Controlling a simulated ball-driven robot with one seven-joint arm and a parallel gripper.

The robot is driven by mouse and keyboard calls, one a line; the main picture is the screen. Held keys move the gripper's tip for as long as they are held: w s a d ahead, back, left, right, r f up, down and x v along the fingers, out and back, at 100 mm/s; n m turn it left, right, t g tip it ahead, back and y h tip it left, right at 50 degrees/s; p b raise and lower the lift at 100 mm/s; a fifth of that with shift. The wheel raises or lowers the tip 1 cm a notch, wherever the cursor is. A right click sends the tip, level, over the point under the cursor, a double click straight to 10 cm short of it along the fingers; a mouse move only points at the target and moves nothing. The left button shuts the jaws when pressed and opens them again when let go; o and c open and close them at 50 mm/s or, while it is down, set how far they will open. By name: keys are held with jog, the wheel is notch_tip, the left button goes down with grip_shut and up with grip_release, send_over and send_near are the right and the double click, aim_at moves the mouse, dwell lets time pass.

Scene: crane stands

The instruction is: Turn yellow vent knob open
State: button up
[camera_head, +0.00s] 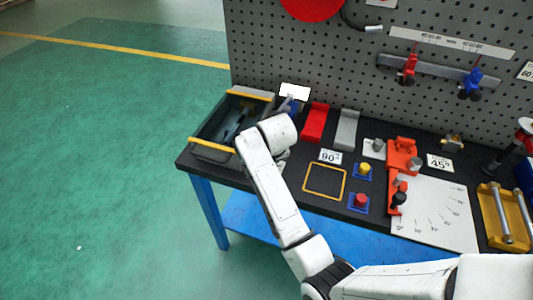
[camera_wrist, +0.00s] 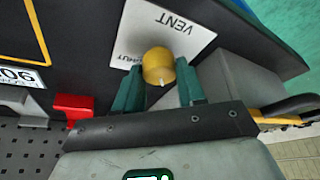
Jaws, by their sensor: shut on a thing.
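The yellow vent knob (camera_wrist: 158,65) shows in the wrist view, in front of a white plate (camera_wrist: 188,32) lettered VENT, which appears upside down. More lettering lies left of the knob, partly covered. A small pale mark shows on the knob's lower face. My gripper (camera_wrist: 159,73) has its two green fingers on either side of the knob, shut on it. In the head view my arm hides the knob and most of my gripper at the bench's left end.
A dark open tray with yellow edges (camera_head: 212,149) stands at the bench's left corner. A red block (camera_head: 314,124) and a grey block (camera_head: 346,131) stand close to the right of my wrist. The pegboard (camera_head: 290,60) rises behind. Open green floor lies left.

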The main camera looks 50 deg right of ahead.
jog(key=shift+r+n+t+p, duration=0.1)
jog(key=shift+n+t+p, duration=0.2)
jog(key=shift+n+p, duration=0.5)
jog(key=shift+y, duration=0.3)
jog(key=o, duration=1)
jog(key=shift+o, duration=0.2)
jog(key=v, duration=1)
jog(key=shift+r+b, duration=0.3)
jog(key=shift+b, duration=0.05)
